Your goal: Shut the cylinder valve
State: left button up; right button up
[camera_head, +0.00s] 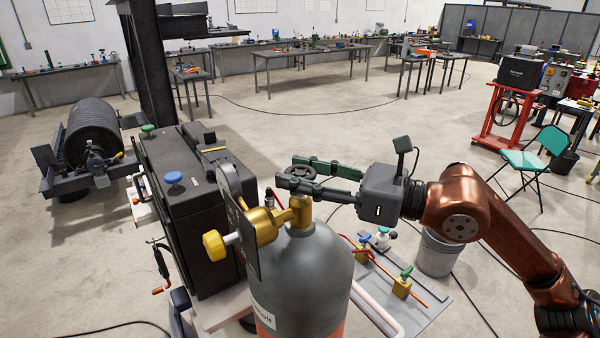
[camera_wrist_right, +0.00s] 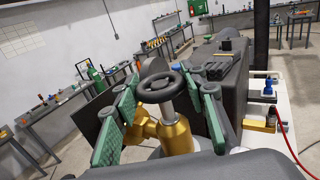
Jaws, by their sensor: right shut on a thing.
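The grey gas cylinder (camera_head: 318,275) stands upright in front of me in the head view. A brass valve (camera_head: 300,213) with a dark round handwheel (camera_head: 301,173) is on its top. The brass body (camera_wrist_right: 177,137) and handwheel (camera_wrist_right: 160,87) also show close up in the right wrist view. My right gripper (camera_head: 288,172) reaches in from the right. Its green-padded fingers (camera_wrist_right: 162,85) lie on both sides of the handwheel and are shut on it. A brass regulator (camera_head: 258,228) with a yellow knob is fixed to the valve. My left gripper is not in view.
A black machine housing (camera_head: 185,215) stands close left of the cylinder. A panel with pipes and small valves (camera_head: 425,308) and a grey bucket (camera_head: 436,252) are to the right. The floor beyond is mostly clear, with a green chair (camera_head: 530,160) at right.

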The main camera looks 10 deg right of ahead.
jog(key=shift+c, duration=1.3)
